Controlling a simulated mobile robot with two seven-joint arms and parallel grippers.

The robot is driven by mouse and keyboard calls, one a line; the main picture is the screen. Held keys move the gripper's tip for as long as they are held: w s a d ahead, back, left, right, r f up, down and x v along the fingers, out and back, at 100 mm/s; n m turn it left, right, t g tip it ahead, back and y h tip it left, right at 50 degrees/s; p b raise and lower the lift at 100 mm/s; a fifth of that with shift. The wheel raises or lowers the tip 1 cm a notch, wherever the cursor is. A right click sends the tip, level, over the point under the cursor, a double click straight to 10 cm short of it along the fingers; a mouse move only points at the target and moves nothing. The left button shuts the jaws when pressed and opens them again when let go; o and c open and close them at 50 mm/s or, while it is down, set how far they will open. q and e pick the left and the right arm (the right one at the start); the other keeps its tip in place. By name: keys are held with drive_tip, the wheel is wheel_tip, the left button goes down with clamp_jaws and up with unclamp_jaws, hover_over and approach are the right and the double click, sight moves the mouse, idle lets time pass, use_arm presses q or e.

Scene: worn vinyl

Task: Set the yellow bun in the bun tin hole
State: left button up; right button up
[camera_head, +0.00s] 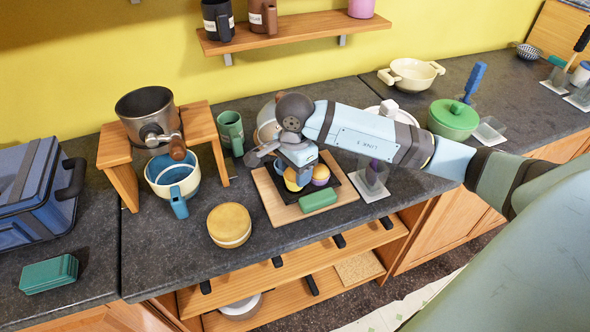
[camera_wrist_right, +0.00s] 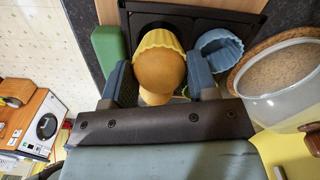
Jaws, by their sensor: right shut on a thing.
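My right gripper (camera_head: 292,176) is shut on the yellow bun (camera_head: 297,183), which has a yellow fluted case and a golden top. In the right wrist view the yellow bun (camera_wrist_right: 160,62) sits between the two fingers. The black bun tin (camera_head: 335,195) lies on a wooden board under the gripper; its edge (camera_wrist_right: 195,17) shows in the wrist view, with a dark hole beside the bun. The bun is over the tin; I cannot tell whether it touches it. My left gripper is not in view.
A green block (camera_head: 318,199) lies on the board's (camera_head: 272,203) front part. A round yellow-lidded tin (camera_head: 229,225) stands to the left, with a green mug (camera_head: 231,132) behind. A clear holder (camera_head: 372,180) stands to the right. The counter in front of the board is narrow.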

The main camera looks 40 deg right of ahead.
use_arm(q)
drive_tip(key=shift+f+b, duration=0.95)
use_arm(e)
drive_tip(key=shift+f, duration=1.05)
drive_tip(key=o, duration=0.9)
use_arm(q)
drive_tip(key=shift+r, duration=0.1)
use_arm(e)
drive_tip(key=shift+r, duration=0.2)
use_arm(q)
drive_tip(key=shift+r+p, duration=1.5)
drive_tip(key=shift+p, duration=0.05)
use_arm(e)
drive_tip(key=shift+r, duration=3.35)
drive_tip(key=shift+r, duration=0.15)
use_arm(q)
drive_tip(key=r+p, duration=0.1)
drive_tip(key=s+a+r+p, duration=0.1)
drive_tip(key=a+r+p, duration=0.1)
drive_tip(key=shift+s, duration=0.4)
use_arm(e)
wheel_tip(320, 180, up, 8)
